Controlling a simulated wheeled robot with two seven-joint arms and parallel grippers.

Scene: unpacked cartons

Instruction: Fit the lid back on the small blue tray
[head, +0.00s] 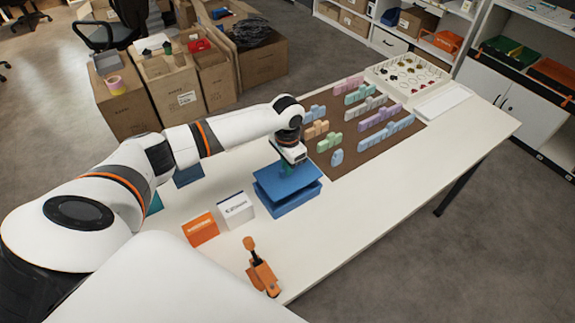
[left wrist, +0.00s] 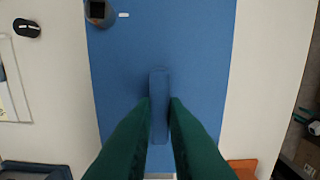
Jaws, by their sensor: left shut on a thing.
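The small blue tray (head: 297,202) sits on the white table. Its flat blue lid (head: 274,188) is over it, slightly offset to the left, and hides most of the tray's inside. I cannot tell whether the lid touches the rim. My left gripper (head: 287,170) is above the lid, its green fingers shut on the lid's raised handle. In the left wrist view the green fingers (left wrist: 159,110) close on both sides of the handle (left wrist: 158,85), and the blue lid (left wrist: 200,60) fills the middle. My right gripper is not in view.
A white box (head: 236,210) and an orange box (head: 201,229) stand left of the tray. An orange tool (head: 262,270) lies near the front edge. A brown mat (head: 345,155) with several pastel pieces lies behind. The table right of the tray is clear.

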